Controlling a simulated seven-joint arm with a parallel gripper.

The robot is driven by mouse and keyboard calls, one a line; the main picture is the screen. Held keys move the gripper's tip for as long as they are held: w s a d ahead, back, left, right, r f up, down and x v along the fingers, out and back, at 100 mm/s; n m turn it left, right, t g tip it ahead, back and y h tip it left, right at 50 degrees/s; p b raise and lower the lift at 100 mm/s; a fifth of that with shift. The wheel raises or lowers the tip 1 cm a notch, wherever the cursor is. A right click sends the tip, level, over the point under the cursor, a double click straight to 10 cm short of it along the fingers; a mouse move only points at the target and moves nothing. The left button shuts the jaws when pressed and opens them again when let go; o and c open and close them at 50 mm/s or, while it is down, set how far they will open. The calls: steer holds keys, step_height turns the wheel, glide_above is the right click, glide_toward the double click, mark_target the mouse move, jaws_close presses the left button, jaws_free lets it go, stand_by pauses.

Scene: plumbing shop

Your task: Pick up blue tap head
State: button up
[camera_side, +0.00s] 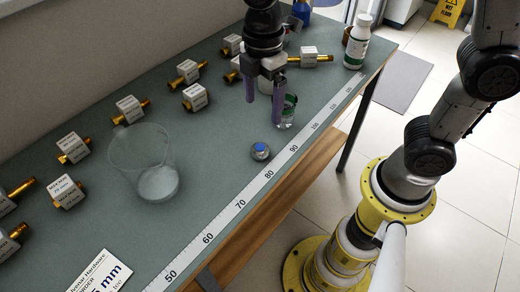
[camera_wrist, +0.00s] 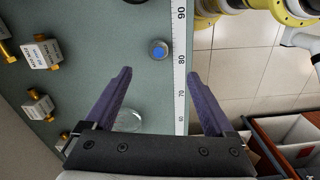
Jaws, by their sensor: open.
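The blue tap head (camera_side: 260,150) is a small round metal piece with a blue top. It lies on the green bench near the ruler strip in the side view. In the wrist view the blue tap head (camera_wrist: 158,50) lies beyond the fingertips, left of the ruler strip. My gripper (camera_side: 263,102) is above the bench, up and to the right of the tap head in the side view, and apart from it. Its purple fingers are spread with nothing between them, as the wrist view of my gripper (camera_wrist: 159,74) shows.
A clear beaker (camera_side: 142,165) stands left of the tap head. A small glass with a green label (camera_side: 288,112) is close beside the fingers. A white bottle (camera_side: 357,42) stands at the far end. Brass fittings with white tags (camera_side: 130,109) line the wall side. The ruler strip (camera_side: 240,205) runs along the bench edge.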

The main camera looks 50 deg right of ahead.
glide_above(260, 147)
steer(key=f, duration=0.8)
steer(key=shift+s+d+f, duration=0.15)
steer(key=shift+s, duration=0.1)
steer(key=shift+w+a+f, duration=0.1)
steer(key=shift+f, duration=1.25)
steer(key=shift+w+a+f, duration=0.1)
steer(key=shift+f, duration=1.2)
jaws_close()
